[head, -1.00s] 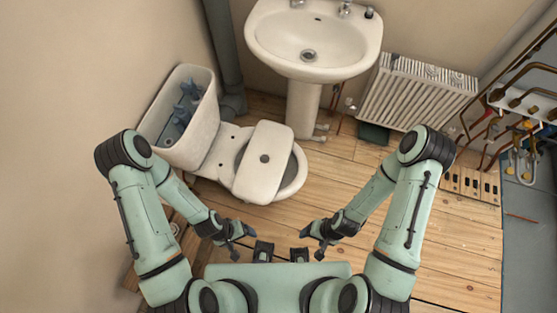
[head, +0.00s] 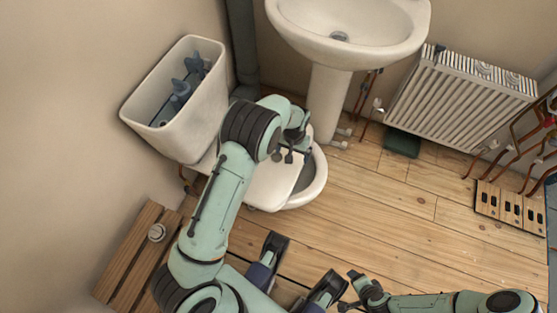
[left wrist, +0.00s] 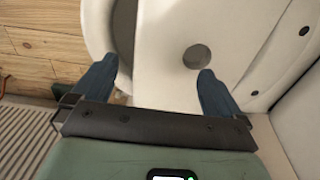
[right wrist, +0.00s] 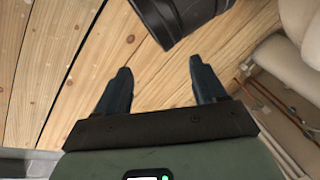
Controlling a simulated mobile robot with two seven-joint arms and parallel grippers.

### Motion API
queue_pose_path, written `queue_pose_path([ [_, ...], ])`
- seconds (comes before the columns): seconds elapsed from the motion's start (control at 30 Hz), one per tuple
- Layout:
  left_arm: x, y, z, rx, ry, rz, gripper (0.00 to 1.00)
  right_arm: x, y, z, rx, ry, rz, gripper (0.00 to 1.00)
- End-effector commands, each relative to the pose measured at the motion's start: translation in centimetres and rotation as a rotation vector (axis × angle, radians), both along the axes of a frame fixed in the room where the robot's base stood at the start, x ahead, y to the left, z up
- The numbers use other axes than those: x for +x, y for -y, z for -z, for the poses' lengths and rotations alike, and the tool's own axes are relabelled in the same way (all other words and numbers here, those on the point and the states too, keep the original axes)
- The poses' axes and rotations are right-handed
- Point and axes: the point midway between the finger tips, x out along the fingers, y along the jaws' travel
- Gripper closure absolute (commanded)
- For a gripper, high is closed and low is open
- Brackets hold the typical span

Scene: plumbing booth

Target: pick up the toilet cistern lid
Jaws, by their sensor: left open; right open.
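The toilet cistern lid (head: 268,188) is a white slab lying across the toilet bowl (head: 314,180). In the left wrist view the lid (left wrist: 160,85) shows a round dark hole. My left gripper (head: 283,157) is over the lid, open and empty, and my left arm hides part of the lid in the head view. In the left wrist view the left gripper (left wrist: 157,68) has its fingers apart, with the lid beneath and between them. My right gripper (head: 349,291) is open and empty low over the floor; it also shows in the right wrist view (right wrist: 160,66).
The open cistern (head: 145,130), with blue-grey fittings inside, stands against the wall at left. A wooden slatted piece (head: 125,265) lies at lower left. A pedestal basin (head: 330,105) and radiator (head: 455,105) stand behind. The wooden floor (head: 420,235) at right is mostly clear.

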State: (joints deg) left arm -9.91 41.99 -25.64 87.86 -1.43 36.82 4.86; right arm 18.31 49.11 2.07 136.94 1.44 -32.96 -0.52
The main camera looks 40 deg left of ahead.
Motion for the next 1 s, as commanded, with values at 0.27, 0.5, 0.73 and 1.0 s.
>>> queue_pose_path([
  [0.27,0.0,0.0,4.9,-0.001,-0.001,0.000,0.00,1.7,1.0,1.4,-0.024,0.044,0.020,0.30],
  [0.5,0.1,0.0,6.1,-0.001,-0.001,0.000,0.00,1.5,1.2,2.1,-0.027,0.033,0.023,0.30],
  [0.73,0.4,-0.2,9.4,-0.001,-0.003,-0.001,0.00,-1.0,1.6,4.5,-0.023,-0.052,0.027,0.30],
  [1.0,0.5,-0.1,10.6,-0.002,0.001,0.000,0.00,-2.0,1.7,5.1,-0.022,-0.083,0.027,0.30],
])
